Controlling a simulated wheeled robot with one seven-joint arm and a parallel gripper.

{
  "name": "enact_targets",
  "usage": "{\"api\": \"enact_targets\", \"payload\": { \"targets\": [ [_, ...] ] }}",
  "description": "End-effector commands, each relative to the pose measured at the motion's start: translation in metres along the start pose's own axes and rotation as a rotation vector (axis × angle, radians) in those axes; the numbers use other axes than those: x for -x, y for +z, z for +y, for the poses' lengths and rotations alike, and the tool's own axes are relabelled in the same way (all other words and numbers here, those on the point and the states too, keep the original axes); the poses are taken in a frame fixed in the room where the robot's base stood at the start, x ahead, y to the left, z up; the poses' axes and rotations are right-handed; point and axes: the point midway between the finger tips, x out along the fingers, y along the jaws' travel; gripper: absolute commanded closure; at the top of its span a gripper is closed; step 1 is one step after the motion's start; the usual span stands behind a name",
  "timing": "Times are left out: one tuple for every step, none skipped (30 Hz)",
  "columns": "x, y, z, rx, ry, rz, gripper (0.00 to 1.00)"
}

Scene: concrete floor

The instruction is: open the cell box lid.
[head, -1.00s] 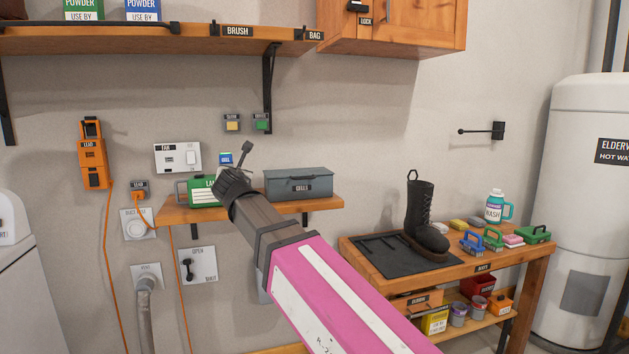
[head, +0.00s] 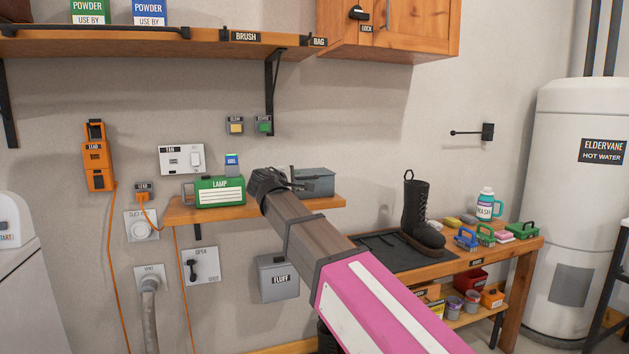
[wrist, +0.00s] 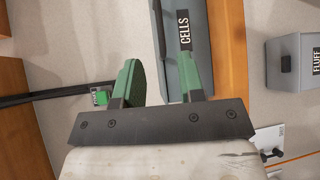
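The cell box is a grey-blue metal box (head: 320,182) on the small wall shelf, partly hidden behind my gripper (head: 298,181) in the head view. Its lid looks shut. In the wrist view the box (wrist: 203,50) fills the top middle, with its black "CELLS" label (wrist: 185,28) and a dark bar beside it. My gripper (wrist: 161,65) has its two green-padded fingers apart, with nothing between them. The right finger overlaps the box front below the label; whether it touches is unclear. The left finger shows against the wall.
The wooden wall shelf (head: 238,211) also holds a green "LAMP" box (head: 219,191) left of my gripper. A grey "FLUFF" box (head: 278,278) hangs below. A long shelf (head: 150,43) is above. A boot (head: 420,215) stands on the bench at right.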

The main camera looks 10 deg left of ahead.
Motion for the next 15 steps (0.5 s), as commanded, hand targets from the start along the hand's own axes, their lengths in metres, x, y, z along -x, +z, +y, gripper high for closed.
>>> {"api": "enact_targets", "payload": {
  "targets": [
    [-0.008, -0.001, 0.0, 0.001, -0.001, -0.001, 0.64],
    [-0.013, -0.001, 0.001, 0.001, -0.001, -0.002, 0.64],
    [-0.02, -0.001, 0.0, 0.001, -0.001, -0.002, 0.64],
    [-0.025, -0.001, 0.001, 0.002, -0.001, -0.002, 0.64],
    [-0.031, -0.001, 0.001, 0.002, -0.001, -0.001, 0.64],
    [-0.038, -0.002, 0.0, 0.002, -0.002, -0.001, 0.64],
    [-0.044, -0.001, 0.0, 0.002, -0.002, -0.001, 0.64],
    [-0.05, -0.001, 0.0, 0.002, -0.002, -0.001, 0.64],
    [-0.057, -0.001, 0.0, 0.003, -0.002, 0.0, 0.64],
    [-0.061, -0.002, 0.0, 0.003, -0.002, 0.0, 0.64],
    [-0.066, -0.001, 0.0, 0.003, -0.002, 0.0, 0.64],
    [-0.072, -0.001, 0.0, 0.003, -0.002, 0.0, 0.64],
    [-0.076, -0.001, 0.0, 0.003, -0.001, 0.0, 0.64],
    [-0.08, -0.001, 0.0, 0.003, -0.001, 0.0, 0.64],
    [-0.085, -0.001, 0.0, 0.003, -0.001, 0.001, 0.64]
  ]
}}
